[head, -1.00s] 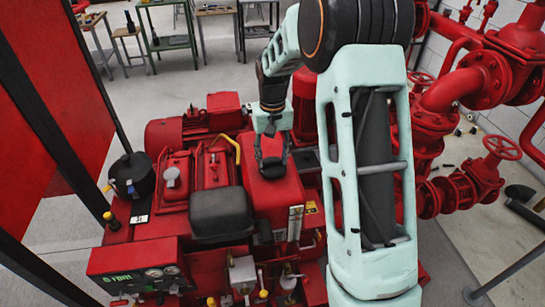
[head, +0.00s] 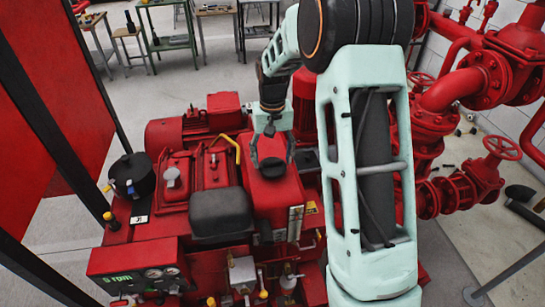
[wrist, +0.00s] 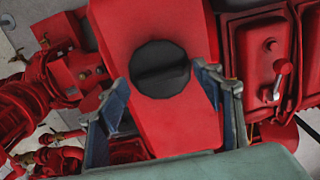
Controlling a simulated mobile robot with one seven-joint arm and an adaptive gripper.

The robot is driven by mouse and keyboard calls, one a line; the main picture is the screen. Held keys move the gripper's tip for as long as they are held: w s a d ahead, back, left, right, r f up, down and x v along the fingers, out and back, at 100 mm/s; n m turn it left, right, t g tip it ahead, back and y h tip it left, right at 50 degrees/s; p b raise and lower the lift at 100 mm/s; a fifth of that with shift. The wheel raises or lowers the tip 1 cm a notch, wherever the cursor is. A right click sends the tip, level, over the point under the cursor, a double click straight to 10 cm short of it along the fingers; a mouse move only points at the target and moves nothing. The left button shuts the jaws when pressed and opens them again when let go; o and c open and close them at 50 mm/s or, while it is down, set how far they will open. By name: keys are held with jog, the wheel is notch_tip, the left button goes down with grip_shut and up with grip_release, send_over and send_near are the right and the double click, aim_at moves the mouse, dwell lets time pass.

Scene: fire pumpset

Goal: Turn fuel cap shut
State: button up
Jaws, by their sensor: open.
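The fuel cap (wrist: 160,69) is a round black disc with a raised bar across it. It sits on top of the red fuel tank (wrist: 125,25) and shows between and just beyond my fingers in the wrist view. In the head view the cap (head: 271,168) is partly covered by my gripper (head: 271,153). My gripper (wrist: 166,98) is open, with one finger to each side of the cap. No clear contact with the cap shows.
A black box-shaped part (head: 220,212) and a yellow bent handle (head: 226,145) are close left of the tank. Red pipes and valves (head: 483,165) stand at right. A red panel (head: 60,90) is at left. Open floor (head: 190,80) lies behind.

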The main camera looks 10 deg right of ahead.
aim_at(273, 161)
notch_tip(273, 161, up, 12)
dwell(0.4)
